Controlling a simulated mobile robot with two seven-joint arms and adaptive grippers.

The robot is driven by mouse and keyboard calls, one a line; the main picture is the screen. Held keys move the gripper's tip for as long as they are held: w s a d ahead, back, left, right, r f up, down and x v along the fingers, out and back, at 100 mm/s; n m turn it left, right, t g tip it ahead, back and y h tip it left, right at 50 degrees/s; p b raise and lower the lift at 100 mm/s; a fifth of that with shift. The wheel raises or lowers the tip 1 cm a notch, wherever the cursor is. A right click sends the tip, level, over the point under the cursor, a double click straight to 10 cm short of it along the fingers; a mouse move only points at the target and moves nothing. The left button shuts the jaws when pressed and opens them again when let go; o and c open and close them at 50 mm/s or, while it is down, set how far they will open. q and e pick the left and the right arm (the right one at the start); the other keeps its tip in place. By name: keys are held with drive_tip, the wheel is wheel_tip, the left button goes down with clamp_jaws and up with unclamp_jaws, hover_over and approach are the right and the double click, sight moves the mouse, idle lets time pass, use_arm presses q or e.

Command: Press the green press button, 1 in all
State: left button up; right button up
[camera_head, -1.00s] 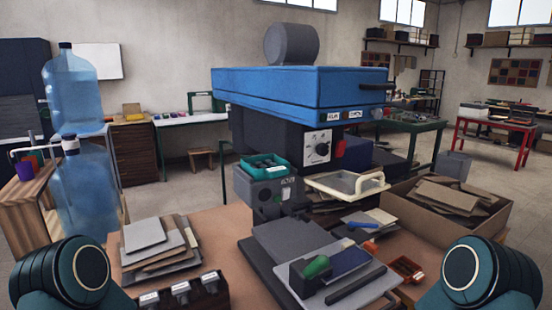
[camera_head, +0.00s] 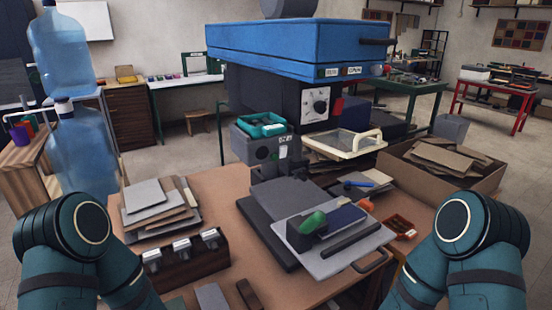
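A grey control box (camera_head: 250,150) stands under the blue press head (camera_head: 300,50), at the middle of the bench. Its front has a small label, a dark round part and a small pale or greenish part (camera_head: 283,152). The last may be the green press button, but it is too small to be sure. A rounded green piece (camera_head: 313,222) lies on the grey plate in front of the press; I cannot tell what it is. Only my teal arm links show, at the lower left and lower right. Both of my grippers are out of view.
A teal tray (camera_head: 262,125) sits on the control box. A dark block with three labels (camera_head: 183,262) stands at the front left, near stacked sheets (camera_head: 155,207). A cardboard box of scraps (camera_head: 440,170) is at the right. Some bare bench (camera_head: 225,190) shows between them.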

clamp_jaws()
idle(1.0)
